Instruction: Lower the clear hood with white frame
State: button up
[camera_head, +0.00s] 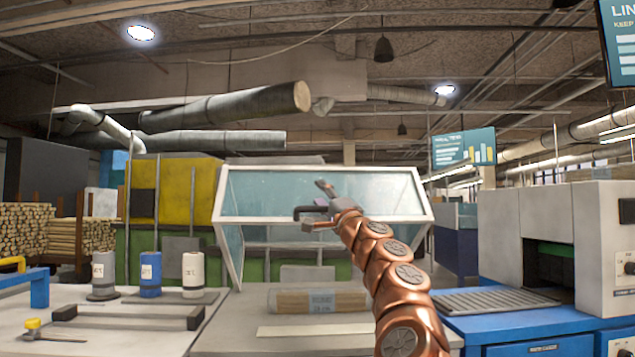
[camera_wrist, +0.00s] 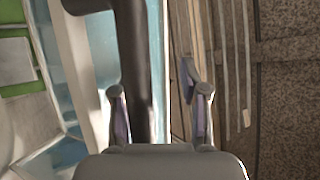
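The clear hood with white frame (camera_head: 390,194) stands raised in the middle of the head view, tilted above the grey bench. Its clear panels look pale blue-green. My gripper (camera_head: 318,203) is in front of the hood's upper front panel in the head view. In the wrist view my gripper (camera_wrist: 158,92) has its two fingers apart. A dark rounded bar (camera_wrist: 132,45), with a white strip beside it, runs into the space between the fingers. Whether the fingers touch the bar, I cannot tell. The hood's white frame (camera_wrist: 92,75) also shows left of the bar.
A wrapped bundle of wood (camera_head: 318,301) lies on the bench below the hood. Three canisters (camera_head: 150,275) stand at the left. A blue and white machine (camera_head: 540,240) stands at the right, close to my arm. Ducts (camera_head: 230,108) hang overhead.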

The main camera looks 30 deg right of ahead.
jog(key=shift+w+r+p, duration=0.5)
jog(key=shift+r, duration=0.05)
jog(key=b+v, duration=0.2)
jog(key=f+b+v, duration=0.1)
jog(key=b+v, duration=0.2)
jog(key=shift+w+d+b, duration=0.15)
jog(key=shift+w+b, duration=0.05)
jog(key=shift+b, duration=0.15)
jog(key=shift+s+d+f+b, duration=0.1)
jog(key=shift+s+f+b, duration=0.2)
jog(key=shift+s+b, duration=0.35)
jog(key=shift+b+v, duration=0.95)
jog(key=shift+v, duration=0.25)
